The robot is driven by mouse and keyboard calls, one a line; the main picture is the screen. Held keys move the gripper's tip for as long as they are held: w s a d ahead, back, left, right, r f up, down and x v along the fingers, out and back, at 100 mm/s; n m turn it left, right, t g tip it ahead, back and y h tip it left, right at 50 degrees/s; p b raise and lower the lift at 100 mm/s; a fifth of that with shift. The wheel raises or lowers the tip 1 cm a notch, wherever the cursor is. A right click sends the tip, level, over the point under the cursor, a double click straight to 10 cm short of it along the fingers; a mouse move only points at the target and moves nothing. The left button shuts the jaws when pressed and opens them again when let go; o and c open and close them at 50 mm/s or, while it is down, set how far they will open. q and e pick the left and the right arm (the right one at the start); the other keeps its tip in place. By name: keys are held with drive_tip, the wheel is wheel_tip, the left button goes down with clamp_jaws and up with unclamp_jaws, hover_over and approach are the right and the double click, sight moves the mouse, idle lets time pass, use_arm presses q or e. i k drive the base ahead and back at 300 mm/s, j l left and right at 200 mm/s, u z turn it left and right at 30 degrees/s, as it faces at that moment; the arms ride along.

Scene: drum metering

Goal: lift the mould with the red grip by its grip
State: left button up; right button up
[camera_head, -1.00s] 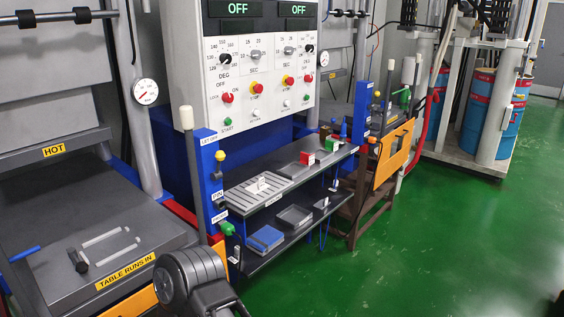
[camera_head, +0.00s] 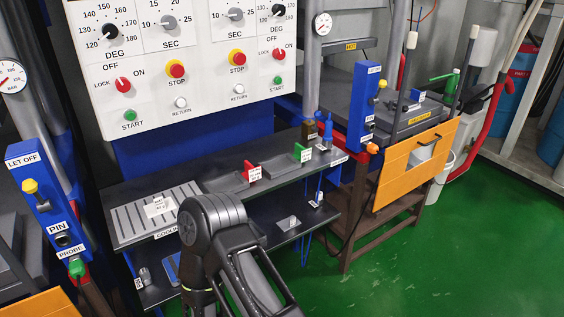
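The red grip (camera_head: 250,172) stands upright on the upper dark shelf, right of the slatted rack, with a white tag on its front. A flat dark mould body (camera_head: 224,183) lies beside it, hard to tell from the shelf. A similar mould with a green grip (camera_head: 301,152) and a white tag is further right. One of my dark arm links rises from the bottom edge in front of the shelf, nearer than the red grip and apart from it in the picture. Neither of my grippers shows.
A slatted cooling rack (camera_head: 160,212) with a white card is left on the shelf (camera_head: 330,156). A lower shelf (camera_head: 268,243) is partly hidden by my arm. Blue control posts (camera_head: 366,105) flank the bench. An orange panel (camera_head: 412,165) juts out right. The green floor is clear.

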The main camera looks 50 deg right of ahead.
sight(234, 182)
drive_tip(key=k+l, duration=0.1)
drive_tip(key=l, duration=0.35)
drive_tip(key=k+l, duration=0.1)
drive_tip(key=l, duration=0.3)
drive_tip(key=k+l, duration=0.1)
drive_tip(key=l, duration=0.35)
